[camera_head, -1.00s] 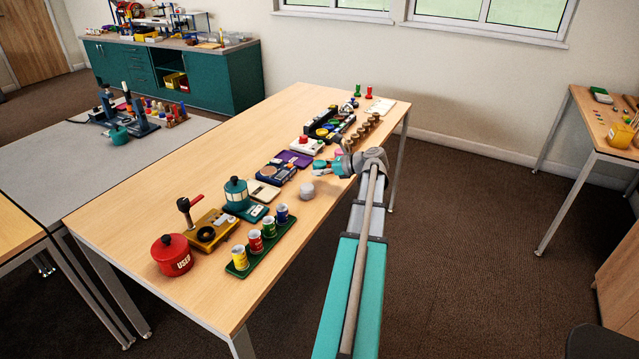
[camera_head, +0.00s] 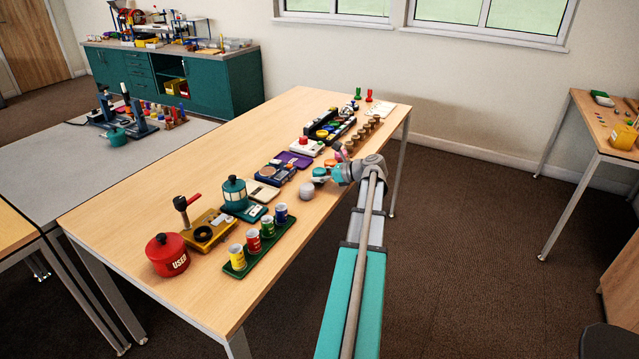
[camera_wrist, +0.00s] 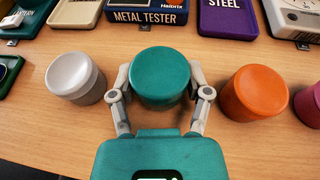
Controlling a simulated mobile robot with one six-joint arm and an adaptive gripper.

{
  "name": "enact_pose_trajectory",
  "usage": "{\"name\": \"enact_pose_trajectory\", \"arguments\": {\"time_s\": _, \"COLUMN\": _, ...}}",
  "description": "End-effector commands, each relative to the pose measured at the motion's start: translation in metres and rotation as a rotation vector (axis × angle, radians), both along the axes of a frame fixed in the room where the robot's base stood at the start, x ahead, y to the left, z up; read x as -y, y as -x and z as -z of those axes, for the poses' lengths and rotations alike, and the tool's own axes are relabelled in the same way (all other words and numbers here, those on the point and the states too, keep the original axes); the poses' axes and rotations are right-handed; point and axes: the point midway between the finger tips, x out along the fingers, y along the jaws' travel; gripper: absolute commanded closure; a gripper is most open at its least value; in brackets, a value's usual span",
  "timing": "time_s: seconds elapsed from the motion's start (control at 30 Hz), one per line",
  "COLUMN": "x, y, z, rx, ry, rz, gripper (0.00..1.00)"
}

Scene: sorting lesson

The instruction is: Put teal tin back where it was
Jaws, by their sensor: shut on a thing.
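The teal tin (camera_wrist: 160,78) is a round, flat-topped tin in the middle of the wrist view. My gripper (camera_wrist: 161,88) is shut on it, one finger on each side. The tin (camera_head: 320,173) also shows at my gripper's end in the head view, by the right edge of the table. It looks upright, between a grey tin (camera_wrist: 76,78) on the left and an orange tin (camera_wrist: 253,93) on the right, apart from both. Its underside is hidden, so I cannot tell whether it touches the table.
The metal tester (camera_wrist: 148,14) and purple steel tray (camera_wrist: 228,20) lie just behind the tins. A pink tin (camera_wrist: 308,105) is partly cut off at the right. On the table (camera_head: 160,170), a green tray of small cans (camera_head: 236,268) stands nearer, with a red pot (camera_head: 167,256).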

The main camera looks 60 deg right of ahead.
Motion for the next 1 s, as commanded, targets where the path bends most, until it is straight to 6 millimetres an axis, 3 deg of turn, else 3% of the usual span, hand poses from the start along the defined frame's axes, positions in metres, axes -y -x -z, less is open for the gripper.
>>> {"name": "enact_pose_trajectory", "arguments": {"time_s": 0.1, "x": 0.0, "y": 0.0, "z": 0.0083, "rx": 0.0, "ry": 0.0, "rz": 0.0, "gripper": 0.94}}
{"name": "enact_pose_trajectory", "arguments": {"time_s": 0.67, "x": -0.0001, "y": 0.0, "z": 0.0125, "rx": 0.0, "ry": 0.0, "rz": 0.0, "gripper": 0.94}}
{"name": "enact_pose_trajectory", "arguments": {"time_s": 0.7, "x": 0.0, "y": 0.0, "z": 0.0113, "rx": 0.0, "ry": 0.0, "rz": 0.0, "gripper": 0.3}}
{"name": "enact_pose_trajectory", "arguments": {"time_s": 0.83, "x": -0.0001, "y": 0.0, "z": 0.011, "rx": 0.0, "ry": 0.0, "rz": 0.0, "gripper": 0.05}}
{"name": "enact_pose_trajectory", "arguments": {"time_s": 1.0, "x": -0.0001, "y": 0.0, "z": 0.011, "rx": 0.0, "ry": 0.0, "rz": 0.0, "gripper": 0.03}}
